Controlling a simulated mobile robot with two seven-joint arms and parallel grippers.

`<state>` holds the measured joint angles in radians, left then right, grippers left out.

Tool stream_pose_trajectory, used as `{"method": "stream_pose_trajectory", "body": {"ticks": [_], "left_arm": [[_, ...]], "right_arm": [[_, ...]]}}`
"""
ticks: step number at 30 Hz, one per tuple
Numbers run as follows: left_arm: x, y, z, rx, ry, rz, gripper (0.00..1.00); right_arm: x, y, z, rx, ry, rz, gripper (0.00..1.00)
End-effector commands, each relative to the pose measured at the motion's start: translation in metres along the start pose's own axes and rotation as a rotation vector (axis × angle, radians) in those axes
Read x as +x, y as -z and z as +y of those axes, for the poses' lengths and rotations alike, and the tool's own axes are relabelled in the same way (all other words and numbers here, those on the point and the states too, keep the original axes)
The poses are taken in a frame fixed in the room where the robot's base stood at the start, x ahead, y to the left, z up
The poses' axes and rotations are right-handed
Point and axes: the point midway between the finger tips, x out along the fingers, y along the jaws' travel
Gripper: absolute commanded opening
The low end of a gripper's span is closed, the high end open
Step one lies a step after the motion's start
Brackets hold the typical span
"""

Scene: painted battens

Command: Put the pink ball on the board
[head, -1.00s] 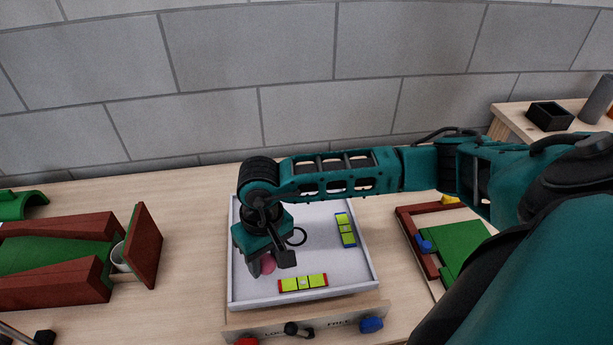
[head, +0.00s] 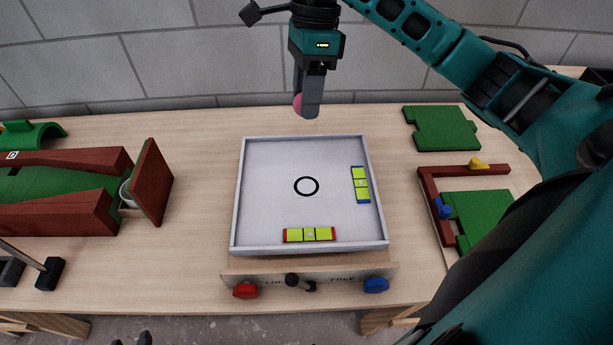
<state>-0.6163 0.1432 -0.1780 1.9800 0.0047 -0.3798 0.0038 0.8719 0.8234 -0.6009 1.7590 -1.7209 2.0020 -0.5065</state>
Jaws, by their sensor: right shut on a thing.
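My right gripper (head: 308,110) is shut on the pink ball (head: 298,104). The fingers point down and partly hide the ball. In the head view they show past the far edge of the board, in the air against the wall and the back of the table. The board (head: 270,215) is a pale square tray with a low rim and a black ring (head: 306,186) drawn near its middle. No ball lies on it.
Yellow-green levels lie on the board's near side (head: 309,235) and right side (head: 360,185). A front panel (head: 345,272) marked LOCK and FREE has a black lever (head: 299,282), a red knob and a blue knob. Red-and-green pieces stand left and right.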

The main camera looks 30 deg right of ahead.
Motion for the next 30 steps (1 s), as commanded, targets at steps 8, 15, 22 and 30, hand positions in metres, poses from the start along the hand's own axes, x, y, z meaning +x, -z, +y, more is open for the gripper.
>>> {"method": "stream_pose_trajectory", "body": {"ticks": [8,15,22,30], "left_arm": [[0.005,-0.006,0.002,-0.001,-0.006,-0.003,0.43],[0.007,-0.004,0.004,-0.003,-0.011,0.005,0.43],[0.009,-0.004,0.005,-0.004,-0.016,0.004,0.43],[0.011,-0.006,0.006,-0.004,-0.019,0.003,0.43]], "right_arm": [[0.049,0.009,-0.008,0.032,-0.009,-0.005,0.14],[0.111,0.018,-0.020,0.030,-0.007,-0.006,0.14],[0.146,0.023,-0.028,0.028,-0.002,-0.008,0.14],[0.170,0.027,-0.032,0.029,-0.004,-0.006,0.14]]}}
